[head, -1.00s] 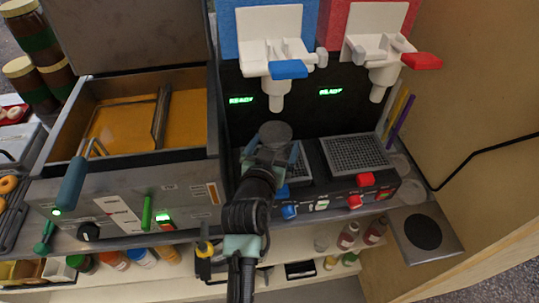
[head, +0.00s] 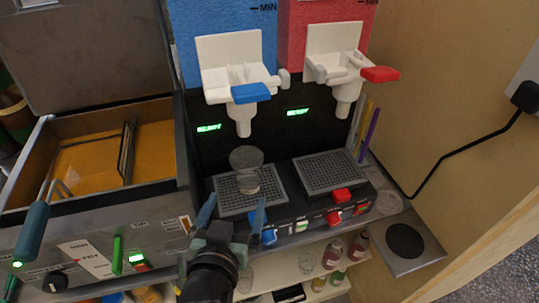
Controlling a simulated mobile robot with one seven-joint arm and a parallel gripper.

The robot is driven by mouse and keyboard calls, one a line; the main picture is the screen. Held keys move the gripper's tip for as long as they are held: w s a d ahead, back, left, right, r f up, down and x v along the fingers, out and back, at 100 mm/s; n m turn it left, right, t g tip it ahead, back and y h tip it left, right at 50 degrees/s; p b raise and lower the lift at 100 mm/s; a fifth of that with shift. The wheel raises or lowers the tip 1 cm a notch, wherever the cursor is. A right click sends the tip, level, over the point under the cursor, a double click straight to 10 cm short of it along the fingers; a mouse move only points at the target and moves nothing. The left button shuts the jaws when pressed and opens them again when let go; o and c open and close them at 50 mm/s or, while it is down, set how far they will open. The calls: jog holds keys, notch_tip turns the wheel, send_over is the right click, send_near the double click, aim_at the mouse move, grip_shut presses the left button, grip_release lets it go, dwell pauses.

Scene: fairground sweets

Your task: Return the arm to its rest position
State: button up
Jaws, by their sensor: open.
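My gripper (head: 231,212) is open and empty in the head view, low and left of centre. Its two blue-grey fingers point toward the drink machine and stand wide apart. A clear cup (head: 246,168) stands upright on the left drip grate (head: 283,188), under the blue-levered tap (head: 243,92). The fingertips are in front of the cup, and the gripper does not hold it. My dark wrist runs down to the bottom edge of the picture.
A red-levered tap (head: 345,75) hangs over an empty right grate (head: 330,175). The fryer (head: 90,170) with amber oil is at left. A round dark pad (head: 405,241) lies at right. Bottles (head: 333,252) stand on the shelf below. A wooden wall bounds the right.

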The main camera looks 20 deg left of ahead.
jog(key=w+d+r+m+t+h, duration=0.15)
jog(key=w+d+r, duration=0.25)
jog(key=d+r, duration=0.65)
jog(key=w+d+r+m+t+h, duration=0.15)
jog(key=w+d+r, duration=0.45)
jog(key=r, duration=0.7)
jog(key=s+r+t, duration=0.5)
jog(key=s+r, duration=0.2)
jog(key=r, duration=0.5)
jog(key=s+r+t, duration=0.5)
jog(key=s+r, duration=0.2)
jog(key=r, duration=0.4)
jog(key=shift+s+r+n, duration=0.25)
jog(key=shift+r+n, duration=0.05)
jog(key=shift+r, duration=0.1)
